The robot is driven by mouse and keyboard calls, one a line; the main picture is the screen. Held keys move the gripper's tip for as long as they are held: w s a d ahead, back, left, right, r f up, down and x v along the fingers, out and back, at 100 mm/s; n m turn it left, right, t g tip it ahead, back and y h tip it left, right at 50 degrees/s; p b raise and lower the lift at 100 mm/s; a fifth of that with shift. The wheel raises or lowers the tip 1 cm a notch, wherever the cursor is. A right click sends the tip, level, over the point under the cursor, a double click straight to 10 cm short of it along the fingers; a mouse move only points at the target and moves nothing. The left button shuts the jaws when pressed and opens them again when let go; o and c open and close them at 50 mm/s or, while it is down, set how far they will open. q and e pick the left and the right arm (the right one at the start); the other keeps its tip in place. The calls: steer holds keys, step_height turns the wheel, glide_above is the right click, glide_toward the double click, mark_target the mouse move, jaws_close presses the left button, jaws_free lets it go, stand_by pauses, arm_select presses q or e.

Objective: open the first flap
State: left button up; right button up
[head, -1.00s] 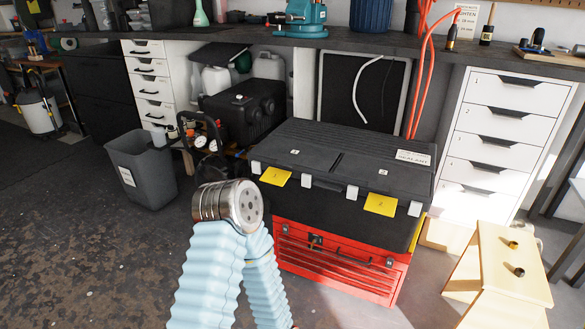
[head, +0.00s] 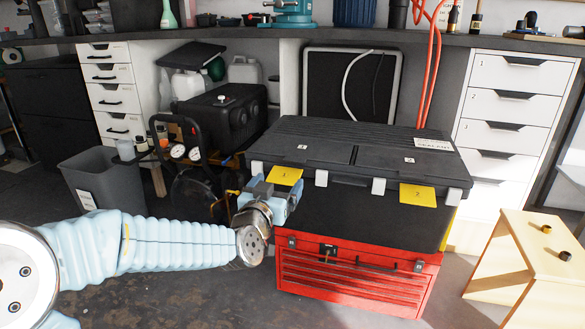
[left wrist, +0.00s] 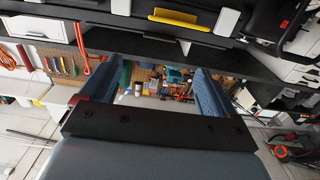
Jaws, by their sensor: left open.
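The black box (head: 350,205) stands on a red tool chest. Its lid has two flaps side by side: the first flap (head: 305,140), marked 1, on the left, and the second flap (head: 405,163), marked 2, on the right. Both look closed. A yellow tag (head: 285,176) hangs at the first flap's front edge; a yellow strip, apparently this tag, also shows at the top of the left wrist view (left wrist: 174,18). My left gripper (head: 272,180) is open and empty, close to the box's front left corner, just below the tag. Contact cannot be told. My right gripper is out of view.
The red tool chest (head: 350,283) is under the box. A pale wooden stool (head: 530,255) stands at the right and a grey bin (head: 100,180) at the left. A black compressor (head: 222,118) with gauges is left of the box. The workbench (head: 400,38) runs behind.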

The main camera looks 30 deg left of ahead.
mark_target(294, 161)
arm_select(q)
steer(key=x, duration=1.1)
steer(key=shift+w+b, duration=0.1)
steer(key=shift+b, duration=0.2)
